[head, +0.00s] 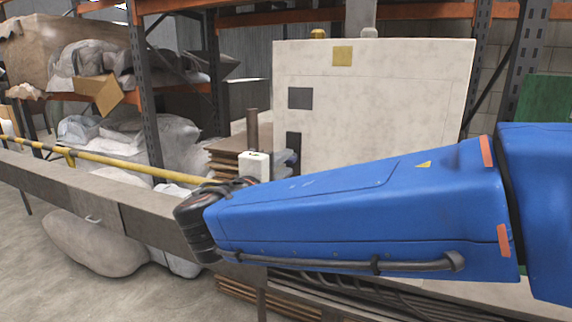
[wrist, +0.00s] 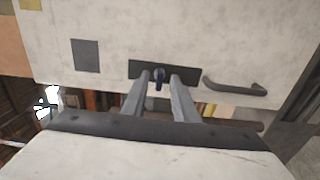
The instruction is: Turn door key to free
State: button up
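A pale door panel (wrist: 120,25) fills the top of the wrist view, and the pale cabinet (head: 390,100) shows in the head view. A dark lock plate (wrist: 190,73) on the panel carries a small dark blue key (wrist: 159,77). My gripper (wrist: 161,78) is open, with one grey finger on each side of the key. Small gaps show between the key and the fingers, so no grip is visible. How far the fingertips are from the plate is hard to tell. In the head view my blue arm hides the key.
A dark bar handle (wrist: 235,88) sits right of the lock plate. A grey square (wrist: 85,56) is on the panel to the left. Stacked boards (head: 226,158), a yellow rail (head: 120,162) and white sacks (head: 170,145) lie left of the cabinet.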

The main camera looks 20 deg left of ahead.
jog(key=s+a, duration=0.1)
jog(key=s, duration=1.5)
jog(key=shift+a, duration=0.15)
jog(key=w+d+f+m+g+h, duration=0.1)
jog(key=w+d+f+m+g, duration=0.2)
jog(key=d, duration=0.7)
jog(key=w+d+f+m+g+h, duration=0.1)
jog(key=w+d+f+g+h, duration=0.25)
jog(key=d, duration=0.65)
jog(key=w+d+f+m+g, duration=0.15)
jog(key=w+d+f, duration=0.35)
jog(key=d, duration=0.5)
jog(key=s+d+f+m+g+y, duration=0.2)
jog(key=s+d+f+m, duration=0.3)
jog(key=d, duration=0.5)
jog(key=s+d+f+m+g+y, duration=0.3)
jog(key=s+d+f+m, duration=0.3)
jog(key=s+d+f, duration=0.3)
jog(key=shift+s+d+y, duration=0.35)
jog(key=shift+d+y, duration=0.2)
jog(key=shift+d, duration=0.55)
jog(key=shift+o, duration=0.2)
jog(key=shift+m, duration=0.25)
